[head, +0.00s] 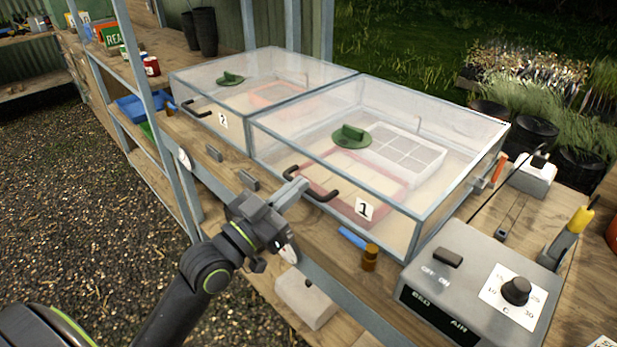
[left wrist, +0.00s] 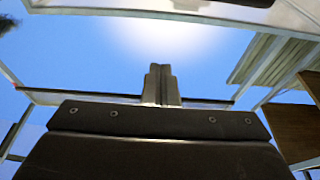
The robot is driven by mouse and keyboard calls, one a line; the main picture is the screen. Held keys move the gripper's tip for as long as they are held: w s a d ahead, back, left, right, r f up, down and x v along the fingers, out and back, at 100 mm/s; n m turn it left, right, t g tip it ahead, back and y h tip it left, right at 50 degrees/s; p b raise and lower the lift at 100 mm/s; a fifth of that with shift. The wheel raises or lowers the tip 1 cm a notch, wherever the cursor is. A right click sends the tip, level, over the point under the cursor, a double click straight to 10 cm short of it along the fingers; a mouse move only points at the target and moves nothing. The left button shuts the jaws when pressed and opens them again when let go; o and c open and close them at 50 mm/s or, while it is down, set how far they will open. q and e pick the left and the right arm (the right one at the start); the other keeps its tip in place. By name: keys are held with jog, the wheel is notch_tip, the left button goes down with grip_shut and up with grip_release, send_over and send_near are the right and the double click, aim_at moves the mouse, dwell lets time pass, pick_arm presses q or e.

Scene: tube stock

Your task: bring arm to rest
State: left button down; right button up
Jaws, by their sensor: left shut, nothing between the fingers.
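My left gripper (head: 298,186) is in front of the clear box labelled 1 (head: 365,210), near its front edge and its black handle (head: 312,186). I cannot tell whether it touches the box. In the left wrist view the two fingers (left wrist: 160,84) are together, with nothing between them, against blue sky and frame bars. My left arm reaches in from the lower left of the head view. My right gripper does not show.
Clear box 2 (head: 260,72) stands beside box 1 on the wooden bench. A grey control box with a knob (head: 516,290) stands at the right front. Gravel floor (head: 90,200) is open at left.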

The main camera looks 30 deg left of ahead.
pick_arm(q)
jog(key=shift+s+a+f, duration=0.15)
jog(key=shift+s, duration=0.15)
jog(key=s+a+f+n+g+y, duration=0.15)
jog(key=s+f+g+y, duration=0.35)
jog(key=f, duration=0.6)
jog(key=s+a+f+n+g+y, duration=0.1)
jog(key=s+a+f+g+y, duration=0.15)
jog(key=s+f+g, duration=0.7)
jog(key=s+a+f+n+g+y, duration=0.2)
jog(key=s+a+f, duration=0.1)
jog(key=s+f, duration=0.55)
notch_tip(320, 180, down, 21)
jog(key=a+p, duration=0.1)
jog(key=p, duration=0.3)
jog(key=s+d+f+g+h+p, duration=0.1)
jog(key=s+f+g+p, duration=0.1)
jog(key=s+f, duration=0.9)
jog(key=s, duration=0.4)
jog(key=shift+s+d+f, duration=0.15)
jog(key=shift+f, duration=0.2)
